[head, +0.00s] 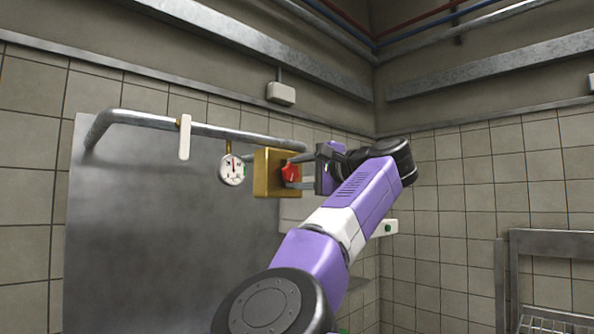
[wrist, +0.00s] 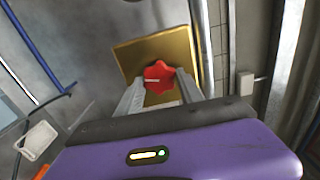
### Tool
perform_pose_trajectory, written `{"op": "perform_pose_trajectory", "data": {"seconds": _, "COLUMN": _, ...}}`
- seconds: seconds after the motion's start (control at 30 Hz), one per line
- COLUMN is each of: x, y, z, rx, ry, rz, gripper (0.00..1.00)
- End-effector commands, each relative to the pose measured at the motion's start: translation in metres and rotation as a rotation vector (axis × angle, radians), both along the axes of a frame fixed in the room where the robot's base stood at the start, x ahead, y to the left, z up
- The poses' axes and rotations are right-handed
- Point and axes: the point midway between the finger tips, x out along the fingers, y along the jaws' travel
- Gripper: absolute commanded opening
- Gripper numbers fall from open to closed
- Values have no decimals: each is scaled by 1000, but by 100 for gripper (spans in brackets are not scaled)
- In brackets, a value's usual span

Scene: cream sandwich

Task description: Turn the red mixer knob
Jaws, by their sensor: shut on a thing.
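The red mixer knob (head: 289,173) sits on the front of a square brass-coloured box (head: 263,180) on the wall pipe. In the wrist view the knob (wrist: 158,76) is a lobed red disc with a small pale mark, in front of the brass plate (wrist: 128,58). My gripper (head: 295,172) reaches the knob from the right in the head view. It is shut on the knob, with one finger on each side of it in the wrist view (wrist: 160,80). The fingertips partly hide the knob's edges.
A pressure gauge (head: 232,169) hangs just left of the box. A white lever (head: 185,137) hangs from the pipe (head: 150,120) further left. A box with a green button (head: 384,228) is on the wall behind my arm. A metal rack (head: 560,240) stands at right.

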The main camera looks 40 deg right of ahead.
Motion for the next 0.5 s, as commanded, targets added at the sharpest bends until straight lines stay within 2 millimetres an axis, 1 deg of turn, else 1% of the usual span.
{"op": "perform_pose_trajectory", "data": {"seconds": 0.2, "x": 0, "y": -1, "z": -2, "rx": 129, "ry": 9, "rz": -2, "gripper": 4}}
{"op": "perform_pose_trajectory", "data": {"seconds": 0.5, "x": 0, "y": -1, "z": -2, "rx": 214, "ry": 11, "rz": -2, "gripper": 4}}
